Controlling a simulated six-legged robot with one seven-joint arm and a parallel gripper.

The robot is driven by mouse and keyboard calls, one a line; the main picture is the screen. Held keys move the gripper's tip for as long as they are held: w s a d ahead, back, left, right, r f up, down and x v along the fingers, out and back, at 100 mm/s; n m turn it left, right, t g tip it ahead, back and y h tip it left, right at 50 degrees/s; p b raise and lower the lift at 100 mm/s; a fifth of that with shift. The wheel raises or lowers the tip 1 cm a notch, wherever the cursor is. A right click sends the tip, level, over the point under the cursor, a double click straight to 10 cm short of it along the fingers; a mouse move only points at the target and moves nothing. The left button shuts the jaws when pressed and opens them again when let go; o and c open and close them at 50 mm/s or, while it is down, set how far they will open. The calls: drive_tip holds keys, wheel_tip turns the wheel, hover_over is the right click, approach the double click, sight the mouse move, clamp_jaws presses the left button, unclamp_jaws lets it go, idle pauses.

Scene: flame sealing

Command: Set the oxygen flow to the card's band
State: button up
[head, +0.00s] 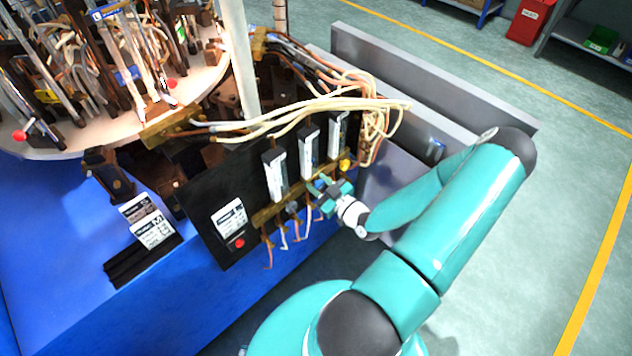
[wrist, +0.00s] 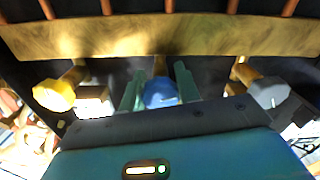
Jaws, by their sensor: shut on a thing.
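My gripper (head: 324,190) is at the middle valve of the black flow panel (head: 200,197). In the wrist view its two fingers (wrist: 160,90) are shut on a blue knob (wrist: 160,94), one on each side. A yellow knob (wrist: 54,95) and a grey knob (wrist: 270,92) flank it. In the head view the yellow knob (head: 345,165) is right of my gripper and the grey knob (head: 292,207) left. Three upright flow tubes (head: 275,178) stand above the brass bar (head: 265,215). Their floats cannot be made out. A white card (head: 229,218) is on the panel; its print is too small to read.
Pale hoses (head: 300,108) run above the tubes, and thin copper pipes (head: 268,252) hang below the bar. A crowded round turntable (head: 60,145) stands at the left. Size cards (head: 152,232) sit in a black holder on the blue bench (head: 60,265). Open floor lies right.

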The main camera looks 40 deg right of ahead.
drive_tip(key=o, duration=0.9)
drive_tip(key=shift+o, duration=0.2)
drive_tip(key=s, duration=1.3)
drive_tip(key=shift+s+d, duration=0.2)
drive_tip(key=shift+s, duration=0.2)
